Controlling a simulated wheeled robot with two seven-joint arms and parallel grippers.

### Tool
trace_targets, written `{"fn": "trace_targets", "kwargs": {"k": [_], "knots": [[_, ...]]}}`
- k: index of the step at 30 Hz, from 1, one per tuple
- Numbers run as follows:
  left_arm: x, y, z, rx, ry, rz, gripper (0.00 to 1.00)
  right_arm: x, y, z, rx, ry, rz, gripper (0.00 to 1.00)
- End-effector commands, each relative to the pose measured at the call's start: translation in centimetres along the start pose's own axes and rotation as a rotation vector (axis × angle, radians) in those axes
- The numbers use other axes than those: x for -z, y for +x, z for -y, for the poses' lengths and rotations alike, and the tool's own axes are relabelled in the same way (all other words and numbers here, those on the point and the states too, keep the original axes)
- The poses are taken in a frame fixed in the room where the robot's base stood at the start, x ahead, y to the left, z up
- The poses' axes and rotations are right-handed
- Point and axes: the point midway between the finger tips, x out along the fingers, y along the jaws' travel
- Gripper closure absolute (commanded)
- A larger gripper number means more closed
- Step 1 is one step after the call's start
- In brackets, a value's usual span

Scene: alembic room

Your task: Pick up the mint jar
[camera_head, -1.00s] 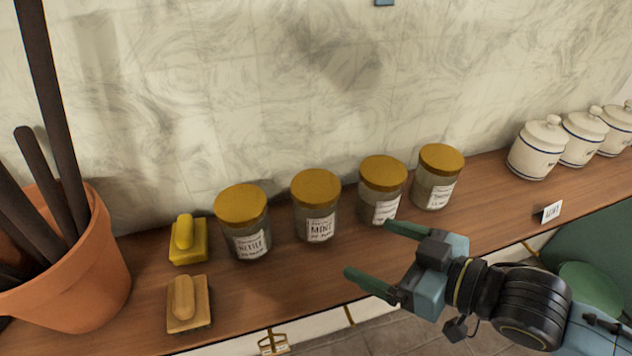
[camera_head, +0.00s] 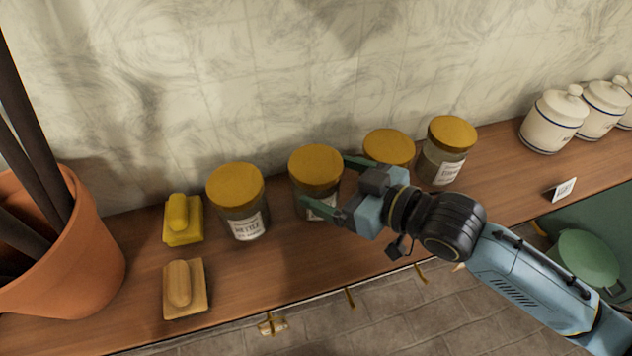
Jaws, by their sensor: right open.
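The mint jar (camera_head: 315,168) is a glass jar with a gold lid, standing upright on the wooden shelf. It is the second jar from the left in the row. My right gripper (camera_head: 325,182) is open at this jar's right and front side. One finger reaches across the front of the jar and partly covers its label. The other finger is behind and to the right of it, close to the lid. I cannot tell whether either finger touches the glass. My left gripper is not in view.
A nettle jar (camera_head: 237,200) stands close on the left. Two more gold-lidded jars (camera_head: 389,147) (camera_head: 447,150) stand on the right, one partly behind my gripper. Yellow (camera_head: 183,220) and tan (camera_head: 184,289) handled blocks and a terracotta pot (camera_head: 75,255) are at left. White canisters (camera_head: 553,120) stand far right.

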Motion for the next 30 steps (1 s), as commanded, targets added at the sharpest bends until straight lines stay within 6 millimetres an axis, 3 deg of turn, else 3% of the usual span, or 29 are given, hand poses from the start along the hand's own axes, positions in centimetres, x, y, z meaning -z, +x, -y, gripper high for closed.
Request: {"fn": "trace_targets", "kwargs": {"k": [3, 9, 18, 28, 30], "knots": [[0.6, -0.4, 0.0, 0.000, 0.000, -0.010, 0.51, 0.2, 1.7, -0.2, 0.000, 0.000, -0.002, 0.11], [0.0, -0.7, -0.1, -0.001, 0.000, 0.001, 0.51, 0.0, 4.2, -0.3, 0.000, 0.000, -0.001, 0.11], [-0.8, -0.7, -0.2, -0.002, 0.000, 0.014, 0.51, -0.1, 4.6, -0.3, 0.000, -0.001, 0.000, 0.11], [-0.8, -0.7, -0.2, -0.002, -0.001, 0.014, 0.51, -0.1, 4.6, -0.3, 0.000, -0.001, 0.000, 0.53], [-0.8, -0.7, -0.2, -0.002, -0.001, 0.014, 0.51, 0.1, 4.6, -0.3, 0.000, -0.001, -0.003, 0.55]]}}
